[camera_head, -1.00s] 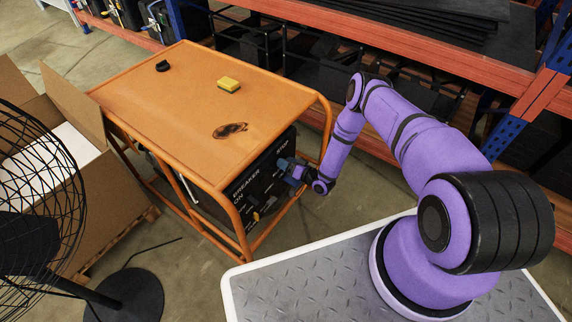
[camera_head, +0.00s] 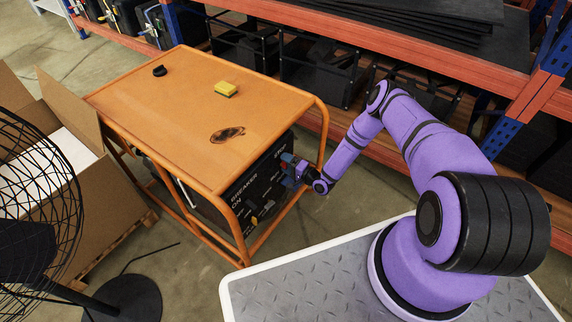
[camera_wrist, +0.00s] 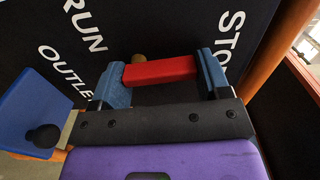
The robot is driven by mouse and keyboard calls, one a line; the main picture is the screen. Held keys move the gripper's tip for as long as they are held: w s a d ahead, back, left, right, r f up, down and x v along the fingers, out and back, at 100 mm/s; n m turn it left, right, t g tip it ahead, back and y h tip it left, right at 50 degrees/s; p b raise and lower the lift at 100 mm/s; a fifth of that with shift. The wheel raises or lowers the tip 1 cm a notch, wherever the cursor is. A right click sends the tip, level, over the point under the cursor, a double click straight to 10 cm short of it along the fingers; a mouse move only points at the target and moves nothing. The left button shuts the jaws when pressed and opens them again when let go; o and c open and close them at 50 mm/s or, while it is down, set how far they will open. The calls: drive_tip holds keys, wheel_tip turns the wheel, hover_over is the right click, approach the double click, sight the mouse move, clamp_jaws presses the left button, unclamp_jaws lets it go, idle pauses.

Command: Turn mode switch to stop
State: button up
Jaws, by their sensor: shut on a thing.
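The orange-framed generator (camera_head: 180,110) has a black control panel (camera_head: 268,182) on its near right side, with white lettering including BREAKER, ON and STOP. In the wrist view the panel (camera_wrist: 150,25) shows RUN at upper left, OUTLET below it and STOP at upper right. The red handle of the mode switch (camera_wrist: 160,70) lies between my gripper's two blue fingers (camera_wrist: 163,80), roughly crosswise and tilted slightly up to the right. My gripper, seen in the head view (camera_head: 296,170), is shut on this handle at the panel. The switch's base is mostly hidden.
A yellow sponge-like block (camera_head: 226,89), a small black item (camera_head: 159,71) and a dark stain lie on the generator top. A black fan (camera_head: 38,205) and a cardboard box (camera_head: 105,210) stand left. An orange shelf beam (camera_head: 430,60) runs behind my arm.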

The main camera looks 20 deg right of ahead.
drive_tip(key=shift+d+m, duration=0.1)
drive_tip(key=shift+m, duration=0.4)
drive_tip(key=o, duration=0.9)
drive_tip(key=shift+o, duration=0.2)
drive_tip(key=v, duration=1)
drive_tip(key=shift+s+d, duration=0.25)
drive_tip(key=shift+s, duration=0.05)
